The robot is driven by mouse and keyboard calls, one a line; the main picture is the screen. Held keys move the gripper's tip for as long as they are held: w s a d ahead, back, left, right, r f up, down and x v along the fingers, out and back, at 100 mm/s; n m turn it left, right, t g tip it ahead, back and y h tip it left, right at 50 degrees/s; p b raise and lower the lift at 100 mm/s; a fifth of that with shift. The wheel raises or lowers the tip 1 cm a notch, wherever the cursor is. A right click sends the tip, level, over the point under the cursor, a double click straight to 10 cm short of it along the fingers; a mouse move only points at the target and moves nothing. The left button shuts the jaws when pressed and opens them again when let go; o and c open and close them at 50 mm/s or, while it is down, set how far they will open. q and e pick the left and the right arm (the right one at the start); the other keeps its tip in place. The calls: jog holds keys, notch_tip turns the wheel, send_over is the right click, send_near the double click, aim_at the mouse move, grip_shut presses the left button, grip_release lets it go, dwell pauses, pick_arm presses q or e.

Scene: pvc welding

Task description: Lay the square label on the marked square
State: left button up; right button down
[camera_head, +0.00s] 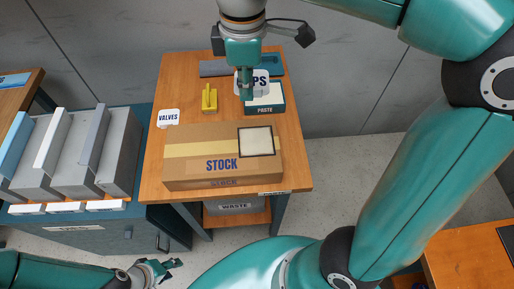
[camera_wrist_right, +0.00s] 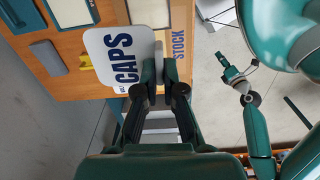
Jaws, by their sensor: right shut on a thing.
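The square label (camera_wrist_right: 101,45) is white with rounded corners and reads CAPS. In the head view the label (camera_head: 263,76) is partly hidden behind my right gripper (camera_head: 246,94). My right gripper (camera_wrist_right: 158,78) is shut on the label's edge and holds it in the air. The marked square (camera_head: 257,142) is a pale patch with a dark outline on top of the STOCK box (camera_head: 190,166), nearer the front than the label. In the right wrist view the marked square (camera_wrist_right: 150,12) shows beyond the label. My left gripper (camera_head: 160,270) is open and empty, low at the front left.
The wooden table (camera_head: 292,172) also holds a VALVES label (camera_head: 168,118), a yellow tool (camera_head: 209,99) and a PASTE box (camera_head: 265,108). A grey divided rack (camera_head: 70,165) stands to the left. A WASTE bin (camera_head: 235,207) sits beneath the table.

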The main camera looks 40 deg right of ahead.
jog(key=s+f+n, duration=0.1)
jog(key=s, duration=0.1)
jog(key=b, duration=0.2)
send_over(254, 153)
notch_tip(254, 153, down, 14)
jog(key=shift+r, duration=0.25)
pick_arm(q)
jog(key=shift+f, duration=1.45)
pick_arm(e)
jog(key=shift+f, duration=2.55)
pick_arm(q)
jog(key=shift+f, duration=0.1)
pick_arm(e)
jog(key=c, duration=1.3)
grip_release()
jog(key=shift+f, duration=0.1)
pick_arm(q)
jog(key=shift+r+p, duration=0.5)
jog(key=shift+r, duration=0.25)
pick_arm(e)
notch_tip(254, 153, up, 12)
